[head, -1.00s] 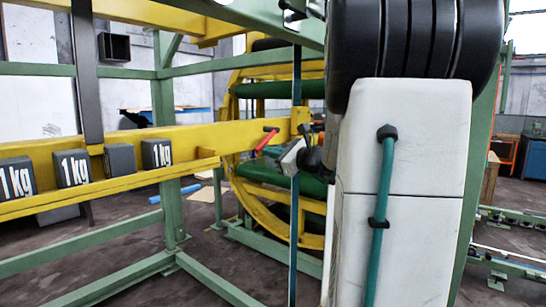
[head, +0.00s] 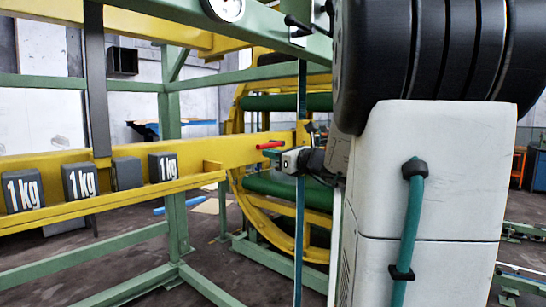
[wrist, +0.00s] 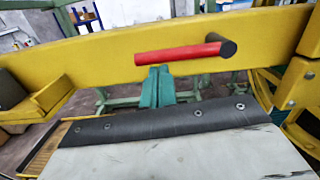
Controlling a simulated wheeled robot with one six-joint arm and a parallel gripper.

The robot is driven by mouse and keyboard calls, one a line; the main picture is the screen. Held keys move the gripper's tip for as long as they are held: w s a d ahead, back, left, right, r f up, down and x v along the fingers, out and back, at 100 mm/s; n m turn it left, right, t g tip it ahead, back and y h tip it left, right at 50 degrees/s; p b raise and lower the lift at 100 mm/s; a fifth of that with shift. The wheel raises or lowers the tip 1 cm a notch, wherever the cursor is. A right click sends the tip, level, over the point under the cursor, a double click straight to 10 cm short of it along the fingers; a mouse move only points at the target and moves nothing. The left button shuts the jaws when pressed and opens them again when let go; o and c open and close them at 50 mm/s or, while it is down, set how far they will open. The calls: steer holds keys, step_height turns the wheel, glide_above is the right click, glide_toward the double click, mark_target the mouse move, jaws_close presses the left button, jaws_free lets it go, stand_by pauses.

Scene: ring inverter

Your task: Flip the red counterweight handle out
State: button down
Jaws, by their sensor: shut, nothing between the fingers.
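The red counterweight handle (head: 270,145) shows against the yellow beam (head: 130,155). In the wrist view the red handle (wrist: 182,54) lies nearly level across the beam, with its dark round end to the right. My gripper (wrist: 158,70) has its teal fingers together, with nothing between them. The fingertips are just below the handle's left part in the picture; I cannot tell whether they touch it. In the head view my gripper (head: 273,152) is small and partly hidden by my own arm.
Several grey 1 kg blocks (head: 81,180) stand on the yellow ledge (head: 130,201) to the left. A green post (head: 171,115) and rails frame the rig. A large yellow ring (head: 240,125) stands behind the handle.

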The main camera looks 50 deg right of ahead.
stand_by(0.4)
steer(key=s+f, duration=0.4)
steer(key=s, duration=0.6)
steer(key=shift+s+d+f, duration=0.15)
steer(key=shift+s+f, duration=0.05)
steer(key=shift+s, duration=0.2)
